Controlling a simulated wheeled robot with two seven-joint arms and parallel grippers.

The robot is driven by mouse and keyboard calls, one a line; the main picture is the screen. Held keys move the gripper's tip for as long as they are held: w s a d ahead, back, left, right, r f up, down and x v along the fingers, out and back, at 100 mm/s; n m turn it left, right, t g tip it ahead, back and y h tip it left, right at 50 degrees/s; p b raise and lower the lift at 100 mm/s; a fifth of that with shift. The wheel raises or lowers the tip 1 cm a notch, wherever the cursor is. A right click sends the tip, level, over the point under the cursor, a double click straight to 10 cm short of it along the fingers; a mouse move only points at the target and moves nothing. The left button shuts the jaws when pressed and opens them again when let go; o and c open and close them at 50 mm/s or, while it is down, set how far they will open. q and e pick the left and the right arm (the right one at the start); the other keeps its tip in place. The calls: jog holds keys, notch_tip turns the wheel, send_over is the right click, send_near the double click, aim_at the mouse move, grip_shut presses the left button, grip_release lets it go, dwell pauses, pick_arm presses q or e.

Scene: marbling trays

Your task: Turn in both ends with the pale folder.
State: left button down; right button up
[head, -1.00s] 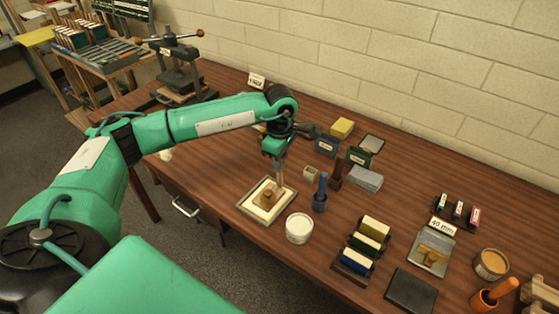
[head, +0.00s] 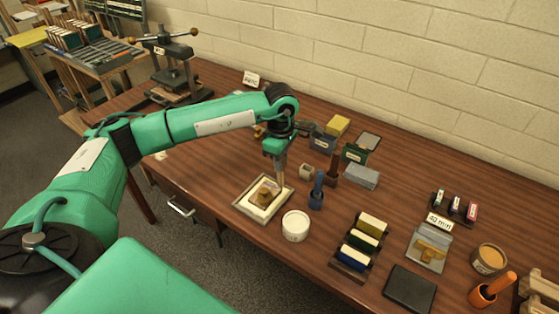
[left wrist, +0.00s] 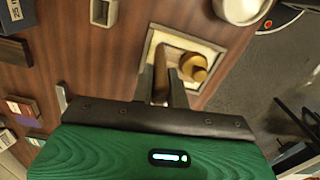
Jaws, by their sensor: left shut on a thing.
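My left gripper (head: 279,174) points down over the back right edge of a shallow tray (head: 240,208). Its fingers (left wrist: 164,84) are shut on a slim tan tool, which I take for the pale folder (left wrist: 160,84). Much of that tool is hidden by the fingers, and I cannot tell whether its tip touches anything. A cream sheet (head: 253,200) lies in the tray with a brown and brass piece (head: 266,193) on it; this piece also shows in the left wrist view (left wrist: 195,66). The ends are not clear to see. My right gripper is out of view.
A white tub (head: 295,227) and a blue-handled tool (head: 317,190) stand right of the tray. A press (head: 178,75) stands at the back left.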

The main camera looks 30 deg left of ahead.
pick_arm(q)
jog(key=shift+r, duration=0.1)
jog(key=shift+r+p, duration=1.05)
jog(key=shift+r, duration=2.25)
